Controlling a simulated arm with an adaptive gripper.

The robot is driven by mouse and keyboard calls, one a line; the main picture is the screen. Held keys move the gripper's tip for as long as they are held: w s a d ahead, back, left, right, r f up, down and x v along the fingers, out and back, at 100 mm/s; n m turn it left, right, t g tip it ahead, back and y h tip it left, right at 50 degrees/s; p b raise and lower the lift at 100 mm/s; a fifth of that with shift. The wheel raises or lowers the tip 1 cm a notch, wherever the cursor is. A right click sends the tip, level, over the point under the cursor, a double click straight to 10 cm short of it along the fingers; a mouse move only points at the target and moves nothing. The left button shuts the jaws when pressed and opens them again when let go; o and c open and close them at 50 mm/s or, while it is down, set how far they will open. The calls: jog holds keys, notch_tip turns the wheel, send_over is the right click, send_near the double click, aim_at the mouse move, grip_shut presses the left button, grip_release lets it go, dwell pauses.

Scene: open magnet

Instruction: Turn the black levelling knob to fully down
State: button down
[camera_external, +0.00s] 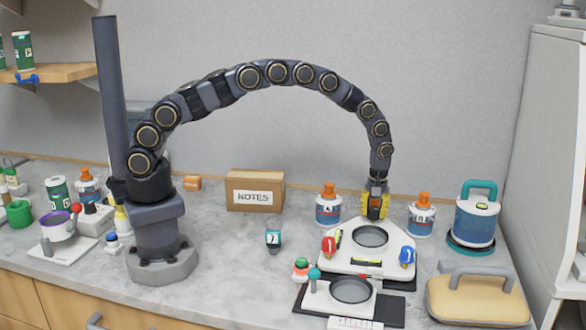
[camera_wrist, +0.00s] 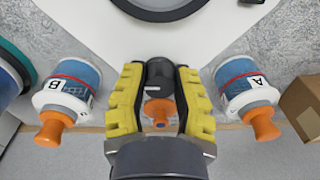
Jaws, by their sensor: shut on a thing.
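The black levelling knob (camera_wrist: 160,75) sits between the yellow fingers of my gripper (camera_wrist: 160,100) in the wrist view, at the edge of a white plate (camera_wrist: 110,55). My gripper is shut on it, with one finger along each side. In the external view my gripper (camera_external: 375,205) points down at the back edge of the white stage (camera_external: 345,262), which has a round dark-rimmed opening (camera_external: 370,236). The knob is hidden there by the fingers. A red knob (camera_external: 329,246) and a blue knob (camera_external: 407,256) sit on the stage's front corners.
Orange-capped bottles stand close on both sides of my gripper, one left (camera_external: 328,208) and one right (camera_external: 421,218). A teal-handled canister (camera_external: 477,218) is further right. A NOTES box (camera_external: 255,191) stands left. A smaller white stand (camera_external: 325,298) is in front of the stage.

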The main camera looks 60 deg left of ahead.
jog(key=m, duration=0.5)
jog(key=shift+a+m, duration=0.2)
jog(key=shift+m, duration=0.1)
jog(key=m, duration=0.4)
jog(key=shift+w, duration=0.1)
jog(key=m, duration=0.5)
jog(key=shift+a, duration=0.15)
jog(key=m, duration=0.4)
jog(key=shift+a+m+t, duration=0.1)
jog(key=shift+m+t, duration=0.2)
jog(key=shift+m, duration=0.1)
jog(key=c, duration=0.7)
grip_release()
